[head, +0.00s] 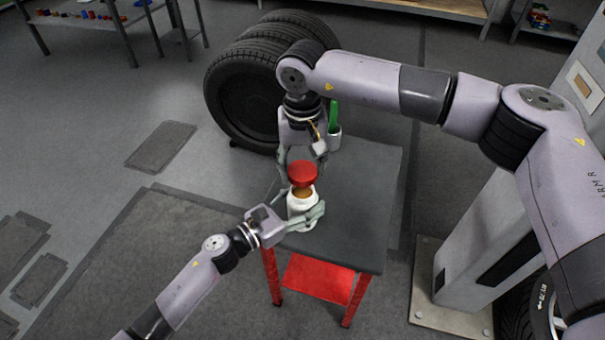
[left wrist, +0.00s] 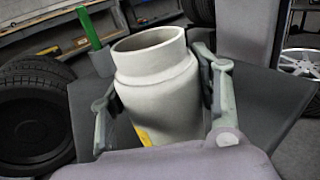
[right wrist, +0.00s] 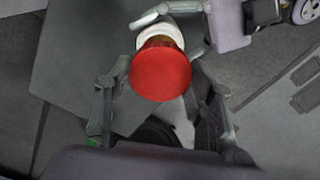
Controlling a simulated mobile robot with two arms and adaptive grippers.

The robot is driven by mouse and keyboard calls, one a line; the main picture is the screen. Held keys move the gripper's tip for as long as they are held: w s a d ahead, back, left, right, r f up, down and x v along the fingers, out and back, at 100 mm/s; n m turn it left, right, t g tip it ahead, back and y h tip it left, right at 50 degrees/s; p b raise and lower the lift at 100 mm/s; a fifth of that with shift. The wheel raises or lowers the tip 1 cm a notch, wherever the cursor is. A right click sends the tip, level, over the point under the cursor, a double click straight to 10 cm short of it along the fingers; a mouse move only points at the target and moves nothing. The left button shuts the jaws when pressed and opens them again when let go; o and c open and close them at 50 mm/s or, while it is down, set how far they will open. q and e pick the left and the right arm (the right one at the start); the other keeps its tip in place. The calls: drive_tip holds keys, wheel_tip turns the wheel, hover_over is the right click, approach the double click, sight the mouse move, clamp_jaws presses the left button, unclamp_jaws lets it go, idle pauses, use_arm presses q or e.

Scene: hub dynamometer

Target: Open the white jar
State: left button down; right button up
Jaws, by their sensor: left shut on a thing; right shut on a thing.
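The white jar (head: 299,207) stands upright over the small grey-topped table, and its bare, open rim shows in the left wrist view (left wrist: 155,95). My left gripper (head: 304,216) is shut around the jar's body, one finger on each side. The red lid (head: 302,174) is off the jar, held above its mouth, with a brownish inside showing between them. My right gripper (head: 300,165) comes from above and is shut on the lid. In the right wrist view the lid (right wrist: 160,75) covers most of the jar.
The table (head: 350,235) has free room right of the jar. A cup with a green-handled thing (head: 333,118) stands at its back edge. Stacked tyres (head: 245,95) stand behind it on the left. A light grey machine column (head: 480,235) stands to the right.

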use_arm(q)
drive_tip(key=shift+c, duration=2.3)
unclamp_jaws()
